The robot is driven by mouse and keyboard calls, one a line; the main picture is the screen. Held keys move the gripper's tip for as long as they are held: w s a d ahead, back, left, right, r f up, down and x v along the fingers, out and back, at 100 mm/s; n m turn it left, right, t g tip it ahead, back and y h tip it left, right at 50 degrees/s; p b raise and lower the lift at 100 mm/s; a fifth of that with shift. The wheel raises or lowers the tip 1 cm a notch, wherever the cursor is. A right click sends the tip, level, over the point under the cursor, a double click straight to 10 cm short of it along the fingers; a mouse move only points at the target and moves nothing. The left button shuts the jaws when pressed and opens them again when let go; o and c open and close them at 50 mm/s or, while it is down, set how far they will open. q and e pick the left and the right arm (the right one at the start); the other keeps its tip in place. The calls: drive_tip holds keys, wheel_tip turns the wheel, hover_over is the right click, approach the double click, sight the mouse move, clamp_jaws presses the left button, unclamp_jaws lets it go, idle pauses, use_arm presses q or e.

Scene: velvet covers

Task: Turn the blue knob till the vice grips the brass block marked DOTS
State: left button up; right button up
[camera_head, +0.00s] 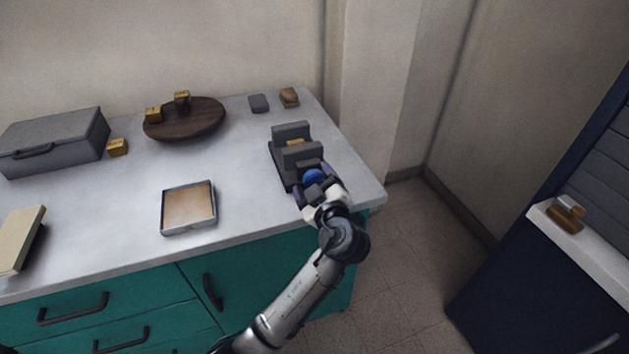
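The dark grey vice (283,171) stands near the right end of the worktop. A brass block (295,143) sits between its two jaws, mostly hidden by the near jaw; no marking on it is readable. The blue knob (313,177) is at the vice's near end.
Other brass blocks stand on a round wooden board (186,127) and beside a grey case (57,132). A shallow tray (188,229) lies left of the vice. A brown block (289,97) and a grey piece (258,103) are behind it. The worktop's right edge is close.

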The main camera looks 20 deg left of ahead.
use_arm(q)
drive_tip(key=c, duration=0.9)
drive_tip(key=shift+r+m+p, duration=0.2)
drive_tip(key=shift+m+p, duration=1.2)
drive_tip(key=shift+p, duration=0.05)
drive_tip(key=m+p, duration=0.3)
drive_tip(key=m, duration=0.1)
drive_tip(key=shift+w+m+p, duration=0.1)
drive_tip(key=shift+m+p, duration=0.2)
drive_tip(key=m+p, duration=0.3)
drive_tip(key=m, duration=0.2)
drive_tip(key=shift+p, duration=0.4)
drive_tip(key=shift+f+m+p, duration=0.1)
drive_tip(key=shift+m+p, duration=0.3)
drive_tip(key=shift+m, duration=0.4)
drive_tip(key=o, duration=0.9)
drive_tip(key=shift+d, duration=0.1)
